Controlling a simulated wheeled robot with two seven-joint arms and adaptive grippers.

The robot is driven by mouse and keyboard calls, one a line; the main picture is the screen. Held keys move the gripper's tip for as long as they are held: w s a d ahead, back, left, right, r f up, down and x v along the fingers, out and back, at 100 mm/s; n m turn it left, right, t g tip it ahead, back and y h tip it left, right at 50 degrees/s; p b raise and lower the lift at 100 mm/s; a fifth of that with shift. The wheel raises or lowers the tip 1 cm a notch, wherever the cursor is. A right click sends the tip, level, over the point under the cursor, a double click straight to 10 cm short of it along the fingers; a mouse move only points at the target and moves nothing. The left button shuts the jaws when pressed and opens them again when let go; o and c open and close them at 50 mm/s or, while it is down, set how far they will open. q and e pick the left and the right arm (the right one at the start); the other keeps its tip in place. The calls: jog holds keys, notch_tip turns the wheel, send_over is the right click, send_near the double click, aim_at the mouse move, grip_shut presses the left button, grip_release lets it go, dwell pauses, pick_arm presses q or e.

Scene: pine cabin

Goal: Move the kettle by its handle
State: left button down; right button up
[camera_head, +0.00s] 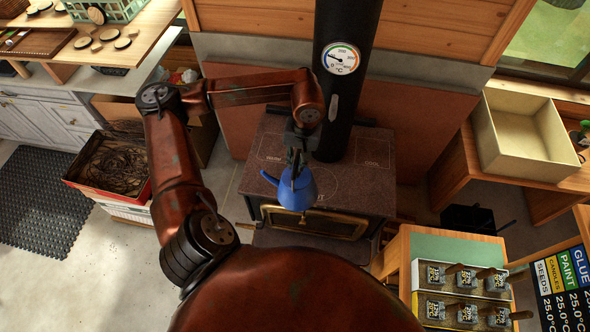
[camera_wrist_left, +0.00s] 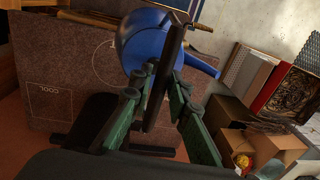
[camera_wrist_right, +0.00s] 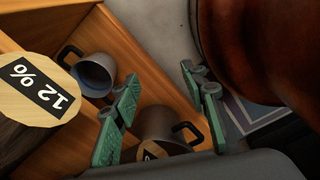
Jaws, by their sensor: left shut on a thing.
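The blue kettle (camera_head: 297,191) is at the front of the dark stove top (camera_head: 345,185), partly over the ring marked near the front edge. I cannot tell whether its base touches the stove. My left gripper (camera_head: 297,163) comes down on it from above. In the left wrist view, the green fingers (camera_wrist_left: 160,112) are shut on the kettle's dark handle (camera_wrist_left: 167,70), and the blue body (camera_wrist_left: 143,50) lies beyond them. My right gripper (camera_wrist_right: 163,105) shows only in the right wrist view; its green fingers are apart and nothing is held between them.
A black stovepipe (camera_head: 345,85) with a dial gauge (camera_head: 341,58) rises behind the kettle. A brass-framed stove door (camera_head: 315,222) is below. Grey mugs (camera_wrist_right: 165,128) stand on wood near my right gripper. An open box (camera_head: 525,135) is at right; a box of twigs (camera_head: 110,168) at left.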

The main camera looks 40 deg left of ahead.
pick_arm(q)
jog(key=w, duration=0.1)
jog(key=w+a+f, duration=0.1)
jog(key=w, duration=0.1)
jog(key=shift+w+a+f, duration=0.1)
jog(key=shift+w+f, duration=0.1)
jog(key=w+a+f, duration=0.1)
jog(key=w+f, duration=0.1)
jog(key=f, duration=0.2)
jog(key=w+f+p, duration=0.1)
jog(key=w+f, duration=0.1)
jog(key=f, duration=0.3)
jog(key=shift+w+a, duration=0.25)
jog(key=shift+a, duration=0.1)
jog(key=c, duration=2.2)
grip_release()
jog(key=shift+f, duration=0.1)
jog(key=o, duration=0.4)
jog(key=shift+s, duration=0.1)
jog(key=r, duration=0.8)
jog(key=d+r, duration=0.1)
jog(key=r, duration=0.3)
jog(key=shift+w+b, duration=0.35)
jog(key=shift+b, duration=0.05)
